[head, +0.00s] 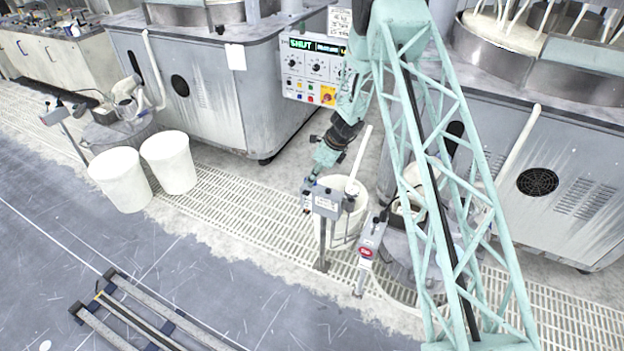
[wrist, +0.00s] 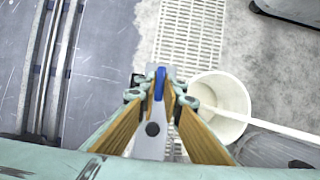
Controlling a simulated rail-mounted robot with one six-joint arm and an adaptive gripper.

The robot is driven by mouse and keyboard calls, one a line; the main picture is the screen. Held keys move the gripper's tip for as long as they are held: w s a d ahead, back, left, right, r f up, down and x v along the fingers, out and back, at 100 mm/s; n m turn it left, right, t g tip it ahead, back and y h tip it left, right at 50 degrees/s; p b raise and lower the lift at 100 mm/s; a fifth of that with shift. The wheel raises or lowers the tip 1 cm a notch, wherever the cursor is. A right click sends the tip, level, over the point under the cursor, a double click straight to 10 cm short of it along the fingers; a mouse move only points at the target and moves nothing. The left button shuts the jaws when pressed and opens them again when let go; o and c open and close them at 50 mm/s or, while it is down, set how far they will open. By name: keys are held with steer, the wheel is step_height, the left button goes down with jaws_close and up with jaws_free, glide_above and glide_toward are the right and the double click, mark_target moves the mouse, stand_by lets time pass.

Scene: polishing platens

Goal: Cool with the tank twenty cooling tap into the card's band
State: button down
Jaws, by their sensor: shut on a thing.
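My gripper (head: 307,196) reaches down to a post-mounted grey box (head: 327,203) beside a white tank (head: 341,235). In the wrist view my gripper (wrist: 160,88) is shut on a blue tap handle (wrist: 160,82), which stands between its tan fingers. A pale plate with a dark round spot lies below the handle in that view. The white tank also shows in the wrist view (wrist: 236,92), to the right of the fingers, with a white pipe across its mouth.
A control panel (head: 314,68) shows "SHUT" in green, with a paper card (head: 339,21) above it. A second grey post box with a red mark (head: 368,245) stands close right. Two white bins (head: 168,162) are at left. Rails (head: 150,315) lie on the floor.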

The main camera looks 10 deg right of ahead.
steer(key=shift+n+p, duration=0.3)
steer(key=n+g+p, duration=0.1)
steer(key=n+p, duration=0.1)
steer(key=n, duration=0.1)
steer(key=shift+w+y, duration=0.15)
steer(key=shift+y, duration=0.25)
steer(key=n+g, duration=0.2)
steer(key=n, duration=0.3)
steer(key=shift+w, duration=0.1)
steer(key=shift+n, duration=0.4)
steer(key=c, duration=2.7)
jaws_free()
steer(key=shift+c, duration=0.2)
steer(key=shift+d+r, duration=0.1)
steer(key=v, duration=1.1)
steer(key=shift+w+r, duration=0.15)
steer(key=shift+r, duration=0.2)
